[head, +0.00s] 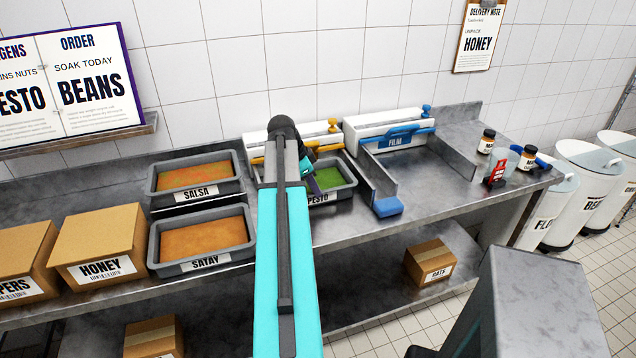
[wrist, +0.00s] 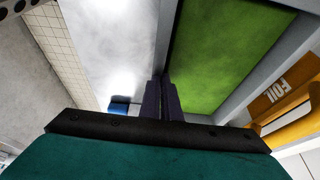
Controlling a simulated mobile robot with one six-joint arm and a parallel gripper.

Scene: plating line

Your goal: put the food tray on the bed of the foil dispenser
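The food tray (head: 341,193) is grey with green contents and a PESTO label. It sits in front of the foil dispenser (head: 255,138), a white unit with yellow parts, whose yellow FOIL bar shows in the wrist view (wrist: 285,90). My arm hides the tray's left part and most of the dispenser's bed.
The film dispenser (head: 385,133), with steel side walls and a blue block (head: 388,207), stands to the right. SALSA (head: 196,190) and SATAY (head: 205,264) trays and a HONEY box (head: 98,245) are to the left. Small jars (head: 487,141) and a red item (head: 496,173) stand at the right end.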

